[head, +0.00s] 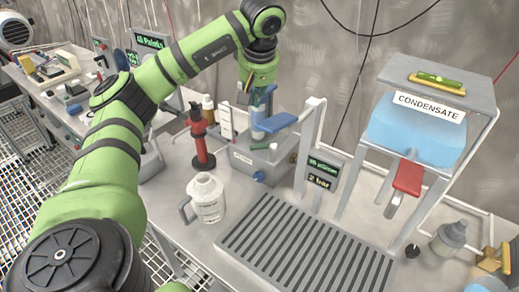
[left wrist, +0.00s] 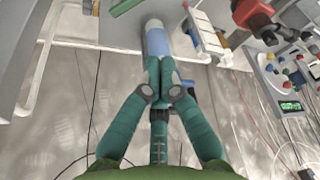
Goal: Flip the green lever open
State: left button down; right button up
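My left gripper (head: 262,98) points down over the grey box (head: 262,165) in the middle of the bench. In the left wrist view its fingers (left wrist: 160,68) are together, with a blue and white cylinder (left wrist: 155,38) just past the tips. I cannot tell whether they touch it. A blue handle (head: 275,122) is beside the fingers in the head view. Another green bar (head: 438,79) lies on a yellow plate atop the CONDENSATE tank. My right gripper is not in view.
A white jug (head: 206,198) and a red stand (head: 201,140) are left of the box. A slatted grate (head: 305,246) lies in front. A display (head: 321,174) stands to the right, before the CONDENSATE tank (head: 415,130) with its red handle (head: 408,177).

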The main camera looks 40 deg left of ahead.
pick_arm(q)
jog(key=x, duration=0.4)
jog(key=d+x, duration=0.1)
jog(key=x, duration=0.4)
jog(key=b+x, duration=0.1)
jog(key=x, duration=0.4)
jog(key=shift+d+f, duration=0.1)
jog(key=shift+f, duration=0.35)
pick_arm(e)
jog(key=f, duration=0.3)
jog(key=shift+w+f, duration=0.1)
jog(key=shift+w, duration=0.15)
